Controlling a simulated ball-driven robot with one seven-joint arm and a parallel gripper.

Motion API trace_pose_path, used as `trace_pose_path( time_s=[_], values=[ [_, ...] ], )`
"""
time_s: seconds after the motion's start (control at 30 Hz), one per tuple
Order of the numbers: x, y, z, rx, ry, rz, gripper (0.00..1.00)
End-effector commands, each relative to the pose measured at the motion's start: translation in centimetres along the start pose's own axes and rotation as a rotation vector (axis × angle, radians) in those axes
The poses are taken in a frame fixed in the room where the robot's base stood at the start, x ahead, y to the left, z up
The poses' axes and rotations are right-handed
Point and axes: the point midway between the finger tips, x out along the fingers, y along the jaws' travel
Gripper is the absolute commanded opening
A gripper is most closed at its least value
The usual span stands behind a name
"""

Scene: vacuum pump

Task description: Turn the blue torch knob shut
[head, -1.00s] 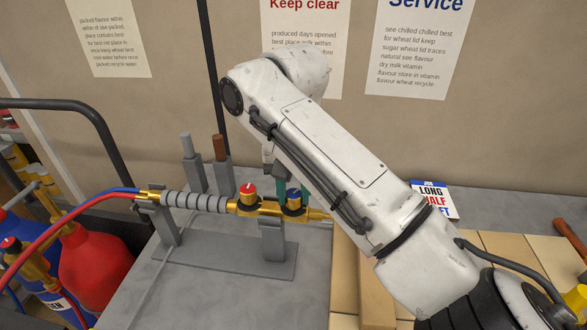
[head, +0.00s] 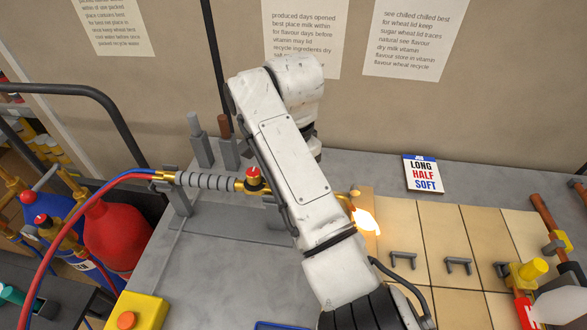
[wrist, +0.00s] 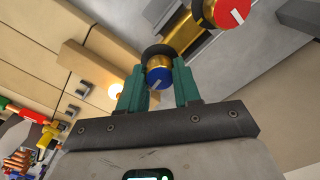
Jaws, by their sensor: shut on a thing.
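The blue knob (wrist: 158,76) sits on the brass torch, with a pale pointer mark on its face. In the wrist view my gripper (wrist: 158,88) has its green fingers on both sides of this knob, shut on it. In the head view my arm hides the knob and the fingers. The torch (head: 240,185) lies in a grey stand with its red knob (head: 254,178) to the left of my arm. The red knob also shows in the wrist view (wrist: 228,10). A bright flame (head: 367,219) burns at the torch's tip, right of my arm.
Red and blue hoses run left to gas cylinders (head: 118,235). Tan bricks (head: 455,240) with grey staples lie right of the flame. A yellow box with a red button (head: 135,315) stands at front left.

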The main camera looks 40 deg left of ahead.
Motion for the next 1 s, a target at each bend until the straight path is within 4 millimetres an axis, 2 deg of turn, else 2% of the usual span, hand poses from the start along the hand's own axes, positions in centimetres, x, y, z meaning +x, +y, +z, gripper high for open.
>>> trace_pose_path(
  time_s=[0.3, 0.8, 0.83, 1.0],
  values=[
    [0.01, 0.02, -0.05, 0.101, 0.000, 0.000, 0.02],
    [-0.03, 0.01, -0.09, 0.116, 0.002, -0.001, 0.02],
    [-0.03, 0.01, -0.09, 0.116, 0.002, -0.001, 0.35],
    [-0.03, 0.00, -0.06, 0.115, 0.001, -0.001, 0.52]
  ],
)
